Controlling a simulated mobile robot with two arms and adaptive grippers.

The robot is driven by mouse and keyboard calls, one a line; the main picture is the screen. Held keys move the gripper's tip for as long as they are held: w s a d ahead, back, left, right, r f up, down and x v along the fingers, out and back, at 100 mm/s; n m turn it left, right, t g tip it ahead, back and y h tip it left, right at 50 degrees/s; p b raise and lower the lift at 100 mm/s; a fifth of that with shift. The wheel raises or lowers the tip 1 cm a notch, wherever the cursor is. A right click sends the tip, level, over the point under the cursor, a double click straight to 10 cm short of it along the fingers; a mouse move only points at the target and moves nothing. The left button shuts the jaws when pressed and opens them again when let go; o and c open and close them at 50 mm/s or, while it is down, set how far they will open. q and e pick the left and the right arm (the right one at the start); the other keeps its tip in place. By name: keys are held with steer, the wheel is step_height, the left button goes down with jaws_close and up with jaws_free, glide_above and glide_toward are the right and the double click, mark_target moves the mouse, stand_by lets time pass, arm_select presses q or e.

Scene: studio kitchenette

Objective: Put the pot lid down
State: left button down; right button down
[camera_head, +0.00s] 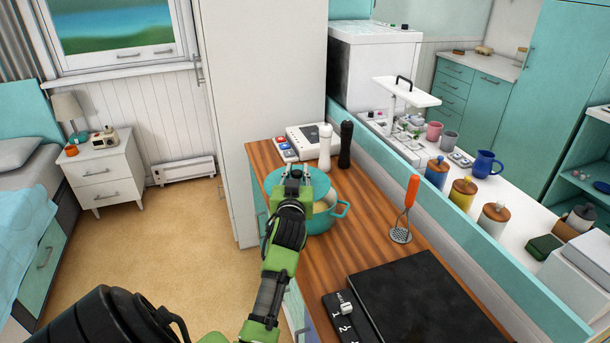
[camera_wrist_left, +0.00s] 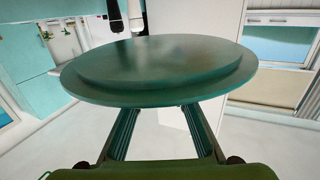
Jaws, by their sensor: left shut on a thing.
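The teal pot (camera_head: 318,227) stands on the wooden counter, with a side handle at its right. The teal pot lid (camera_head: 318,181) is at the far side of the pot's opening in the head view; part of the pale inside shows. My left gripper (camera_head: 294,174) is shut on the lid, whose disc (camera_wrist_left: 155,72) fills the upper middle of the left wrist view. The gripper hides where it grips. I cannot tell whether the lid touches the pot's rim. My right gripper is out of view.
A white shaker (camera_head: 325,147) and a black shaker (camera_head: 346,145) stand behind the pot. An orange-handled masher (camera_head: 408,205) is at its right. A black cooktop (camera_head: 428,305) fills the near counter. Bare wood (camera_head: 365,235) lies between pot and cooktop.

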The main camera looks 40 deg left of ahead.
arm_select(q)
steer(key=s+r, duration=0.1)
steer(key=s, duration=0.1)
steer(key=s+d+r, duration=0.1)
steer(key=s, duration=0.1)
steer(key=s+r, duration=0.1)
steer(key=s, duration=0.1)
steer(key=shift+d, duration=0.35)
steer(key=s+d+m+t+h, duration=0.1)
steer(key=s+d+m+h, duration=0.1)
steer(key=d, duration=0.9)
steer(key=s+d+f+m+t+h, duration=0.1)
steer(key=s+d+m+h, duration=0.2)
steer(key=d, duration=0.8)
steer(key=s+d+f+m+t+h, duration=0.1)
steer(key=s+d+m+t+h, duration=0.1)
steer(key=d+h, duration=0.4)
steer(key=d+m, duration=0.1)
steer(key=d, duration=0.4)
steer(key=shift+s+d+f, duration=0.25)
steer(key=shift+s, duration=0.05)
steer(key=shift+s+f, duration=0.1)
steer(key=shift+f, duration=0.25)
